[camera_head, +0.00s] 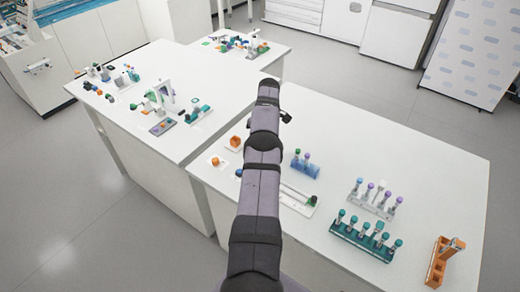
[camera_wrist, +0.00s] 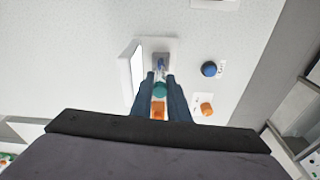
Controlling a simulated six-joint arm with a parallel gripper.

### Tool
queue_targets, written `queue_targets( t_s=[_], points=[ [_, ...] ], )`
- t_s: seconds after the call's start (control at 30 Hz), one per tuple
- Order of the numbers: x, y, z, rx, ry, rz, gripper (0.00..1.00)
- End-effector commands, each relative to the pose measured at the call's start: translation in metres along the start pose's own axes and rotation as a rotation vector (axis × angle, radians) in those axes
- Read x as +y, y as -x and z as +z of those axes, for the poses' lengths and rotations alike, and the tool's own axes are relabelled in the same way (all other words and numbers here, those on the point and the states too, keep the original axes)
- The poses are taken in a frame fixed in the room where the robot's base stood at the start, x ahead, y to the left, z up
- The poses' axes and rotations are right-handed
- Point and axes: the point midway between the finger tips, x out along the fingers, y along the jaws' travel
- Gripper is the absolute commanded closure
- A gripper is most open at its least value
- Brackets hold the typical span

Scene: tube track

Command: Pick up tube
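In the wrist view my gripper (camera_wrist: 160,82) points down over a white surface, its two dark fingers apart. A round teal cap (camera_wrist: 159,90) and an orange piece (camera_wrist: 158,111) show in the gap between them; I see no clear contact. In the head view my arm hides the gripper. Capped tubes stand in a teal rack (camera_head: 362,243), a grey rack (camera_head: 374,207) and a blue rack (camera_head: 304,171) on the right table. An orange holder (camera_head: 437,266) carries a tube-like piece on top. Which tube is meant cannot be told.
In the wrist view a white tray (camera_wrist: 127,73) lies left of the fingers, a blue round piece (camera_wrist: 209,69) and an orange piece (camera_wrist: 207,109) to the right. The left table (camera_head: 210,75) holds several small devices. The right table's far right (camera_head: 440,165) is bare.

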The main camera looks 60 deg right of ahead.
Motion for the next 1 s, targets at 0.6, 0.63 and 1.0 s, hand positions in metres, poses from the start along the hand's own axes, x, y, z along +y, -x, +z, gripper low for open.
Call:
queue_targets(
  t_s=[0.6, 0.63, 1.0],
  points=[
    [0.001, 0.023, -0.004, 0.003, 0.0, 0.004, 0.98],
    [0.001, 0.028, -0.005, 0.002, 0.0, 0.003, 0.98],
    [0.0, 0.085, -0.013, 0.0, 0.0, 0.0, 0.98]
  ],
)
